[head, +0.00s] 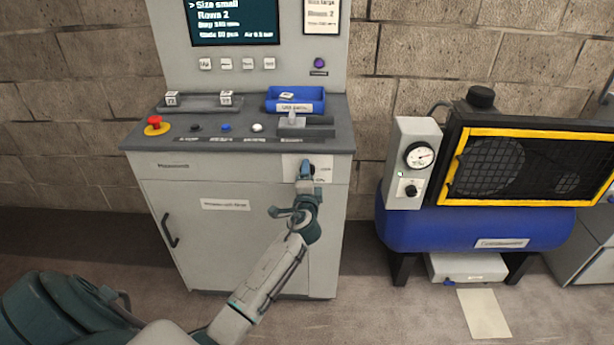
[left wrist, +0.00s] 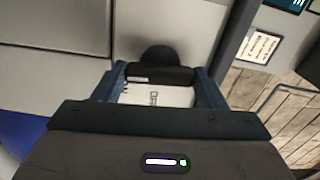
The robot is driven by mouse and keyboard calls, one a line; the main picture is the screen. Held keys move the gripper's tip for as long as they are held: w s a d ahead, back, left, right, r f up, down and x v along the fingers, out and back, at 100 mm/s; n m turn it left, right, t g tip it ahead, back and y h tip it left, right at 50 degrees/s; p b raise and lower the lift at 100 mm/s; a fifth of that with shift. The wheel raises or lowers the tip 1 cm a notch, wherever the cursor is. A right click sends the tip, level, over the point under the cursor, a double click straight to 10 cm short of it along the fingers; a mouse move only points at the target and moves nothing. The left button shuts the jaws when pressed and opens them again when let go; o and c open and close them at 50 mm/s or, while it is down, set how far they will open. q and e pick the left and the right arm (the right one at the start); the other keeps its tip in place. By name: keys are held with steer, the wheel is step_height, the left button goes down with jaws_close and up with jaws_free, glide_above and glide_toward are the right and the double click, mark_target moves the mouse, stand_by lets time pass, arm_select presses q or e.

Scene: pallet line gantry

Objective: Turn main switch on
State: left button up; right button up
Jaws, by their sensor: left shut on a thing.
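The main switch shows in the left wrist view as a black handle (left wrist: 158,72) with a round hub, on a pale plate (left wrist: 158,97) with partly hidden lettering. In the head view its plate (head: 291,163) sits at the upper right of the cabinet front, largely covered by my left gripper (head: 306,176). The fingers of my left gripper, also in the left wrist view (left wrist: 160,80), stand on both sides of the handle and are shut on it. The exact angle of the handle is hard to read. My right gripper is in neither view.
The grey cabinet has a console top (head: 235,133) with a red emergency button (head: 155,123), a blue bin (head: 296,105) and a lever (head: 292,117). A screen (head: 234,20) stands behind. A blue compressor tank (head: 450,228) with a gauge stands right, across a floor gap.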

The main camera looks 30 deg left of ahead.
arm_select(q)
steer(key=shift+m, duration=0.6)
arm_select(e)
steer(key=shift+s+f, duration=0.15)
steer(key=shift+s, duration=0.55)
arm_select(q)
steer(key=o, duration=1)
steer(key=b+v, duration=0.1)
steer(key=v, duration=1)
steer(key=shift+a, duration=0.1)
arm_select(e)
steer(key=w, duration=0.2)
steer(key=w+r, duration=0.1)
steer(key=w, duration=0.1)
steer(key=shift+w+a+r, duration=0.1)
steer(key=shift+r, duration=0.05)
